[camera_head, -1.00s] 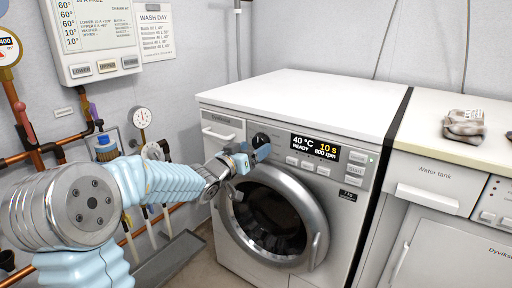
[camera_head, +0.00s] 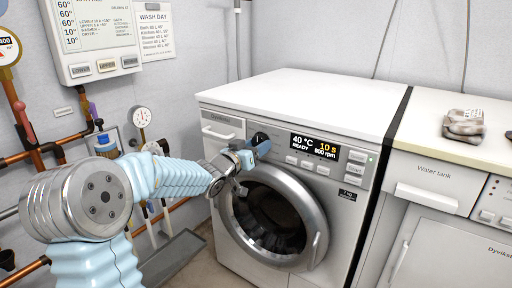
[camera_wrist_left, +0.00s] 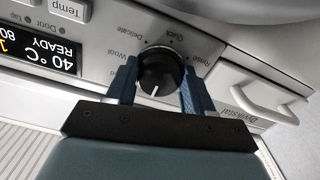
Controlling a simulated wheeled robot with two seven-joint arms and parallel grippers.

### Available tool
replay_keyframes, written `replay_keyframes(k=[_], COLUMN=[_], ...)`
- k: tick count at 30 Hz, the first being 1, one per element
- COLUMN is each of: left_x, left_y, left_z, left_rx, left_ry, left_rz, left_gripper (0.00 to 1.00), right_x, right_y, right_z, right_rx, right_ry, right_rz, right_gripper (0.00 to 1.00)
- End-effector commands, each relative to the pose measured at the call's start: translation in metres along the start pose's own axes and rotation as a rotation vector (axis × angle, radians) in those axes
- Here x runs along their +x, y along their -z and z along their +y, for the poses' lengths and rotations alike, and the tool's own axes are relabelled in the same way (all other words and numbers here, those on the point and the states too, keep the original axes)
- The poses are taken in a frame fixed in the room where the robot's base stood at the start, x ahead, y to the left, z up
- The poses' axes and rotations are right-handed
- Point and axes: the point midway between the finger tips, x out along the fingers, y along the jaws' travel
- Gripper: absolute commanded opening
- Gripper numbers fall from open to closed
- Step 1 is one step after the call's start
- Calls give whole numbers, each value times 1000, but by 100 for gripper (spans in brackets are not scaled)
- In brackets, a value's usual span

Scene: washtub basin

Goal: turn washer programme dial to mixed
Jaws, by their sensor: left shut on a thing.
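The washer (camera_head: 222,150) is white with a round glass door. Its black programme dial (camera_head: 258,137) sits left of the lit display (camera_head: 315,148), which reads 40 °C, READY, 10 s, 800 rpm. My left gripper (camera_head: 254,149) is at the dial. In the left wrist view, which is upside down, the blue fingers (camera_wrist_left: 160,84) are shut on the dial (camera_wrist_left: 161,68), one on each side. The dial's white mark points down in that picture, toward the gripper palm. Delicate, Quick, Rinse and Wool show around it; other labels are partly hidden, and I see no Mixed label.
The washer door (camera_head: 272,215) lies just below my wrist. Display buttons (camera_head: 307,165) are to the right. A second machine with a water tank drawer (camera_head: 427,197) stands at the right, a crumpled cloth (camera_head: 464,126) on top. Pipes and gauges (camera_head: 141,117) line the left wall.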

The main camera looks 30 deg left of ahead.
Motion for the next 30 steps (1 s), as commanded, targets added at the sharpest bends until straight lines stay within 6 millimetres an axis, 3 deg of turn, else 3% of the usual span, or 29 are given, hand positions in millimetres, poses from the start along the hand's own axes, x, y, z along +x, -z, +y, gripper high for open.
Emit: replay_keyframes(k=[8,15,30], left_x=[0,0,0], left_y=[-2,-4,-1], left_z=[-1,-2,-3], left_rx=[91,271,653], left_ry=[-1,0,0], left_rz=[2,3,1], left_gripper=[22,22,22], right_x=[12,29,57], right_y=[2,5,2], right_z=[8,20,26], right_rx=[4,12,9], right_ry=[-4,-12,-4], right_rz=[6,14,4], right_gripper=[0,0,0])
